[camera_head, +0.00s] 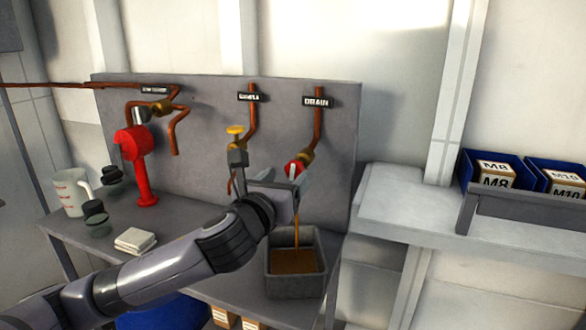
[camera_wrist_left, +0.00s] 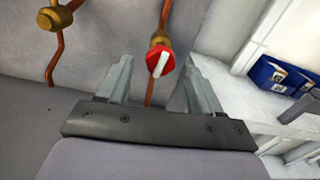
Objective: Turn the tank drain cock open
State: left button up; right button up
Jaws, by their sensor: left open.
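The drain cock (camera_head: 293,170) is a red knob with a white bar, on a brass body on the copper pipe under the DRAIN label (camera_head: 317,101). The wrist view shows it (camera_wrist_left: 160,62) with the white bar nearly upright, slightly tilted. A brown stream (camera_head: 296,235) falls into a grey square tub (camera_head: 322,268) holding brown liquid. My left gripper (camera_head: 268,172) is open, close in front of the cock. In the wrist view, its fingers (camera_wrist_left: 158,78) stand either side of the cock, apparently apart from it. My right gripper is not in view.
A red pump-like fixture (camera_head: 136,150), white jug (camera_head: 71,192) and folded cloth (camera_head: 135,241) are further left on the bench. Blue bins (camera_head: 484,163) stand on the right shelf.

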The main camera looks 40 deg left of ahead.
aim_at(292, 172)
pick_arm(q)
jog(key=shift+x, duration=2.15)
jog(key=shift+d, duration=0.1)
